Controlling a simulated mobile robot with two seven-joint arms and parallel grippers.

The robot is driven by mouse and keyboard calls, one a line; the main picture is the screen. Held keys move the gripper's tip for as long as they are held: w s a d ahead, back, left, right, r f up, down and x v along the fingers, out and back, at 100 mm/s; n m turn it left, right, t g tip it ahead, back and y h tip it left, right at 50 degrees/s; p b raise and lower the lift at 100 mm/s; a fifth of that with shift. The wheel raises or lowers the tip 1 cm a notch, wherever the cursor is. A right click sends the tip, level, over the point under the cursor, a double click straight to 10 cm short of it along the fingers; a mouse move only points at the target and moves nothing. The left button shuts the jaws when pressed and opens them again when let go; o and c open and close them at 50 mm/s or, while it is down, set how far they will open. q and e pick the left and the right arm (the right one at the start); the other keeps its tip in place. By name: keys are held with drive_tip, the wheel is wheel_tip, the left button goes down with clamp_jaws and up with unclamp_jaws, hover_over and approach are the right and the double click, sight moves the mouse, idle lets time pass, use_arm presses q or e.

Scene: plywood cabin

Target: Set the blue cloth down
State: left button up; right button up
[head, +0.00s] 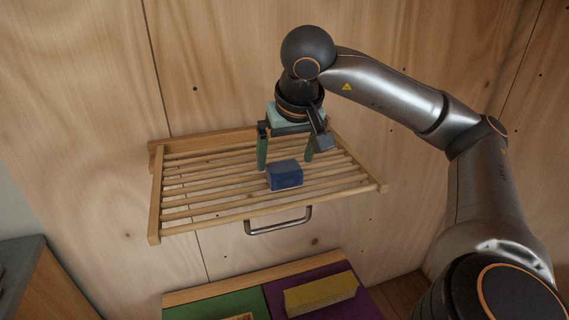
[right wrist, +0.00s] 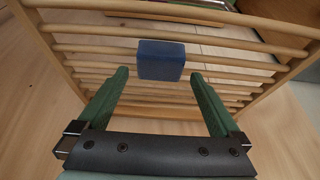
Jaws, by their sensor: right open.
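The blue cloth (head: 285,175) looks like a small folded block and rests on the slats of a wooden rack (head: 155,210) fixed to the wall. My right gripper (head: 285,165) is open, its two green fingers pointing down at the rack just behind the cloth. In the right wrist view the cloth (right wrist: 161,60) lies beyond the open fingertips (right wrist: 158,72), between their lines, and no finger appears to press on it. Whether a fingertip touches the slats is unclear. My left gripper is not in view.
A metal handle (head: 278,224) sticks out at the rack's front. Below is a surface with a green panel (head: 215,307) and a purple panel (head: 366,305), with a yellow block (head: 320,294) on the purple one. A grey-topped cabinet (head: 18,262) stands at lower left. Slats left of the cloth are bare.

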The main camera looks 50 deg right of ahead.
drive_tip(key=p+v, duration=0.3)
drive_tip(key=v, duration=0.5)
drive_tip(key=shift+s+r, duration=0.15)
drive_tip(key=shift+r, duration=0.1)
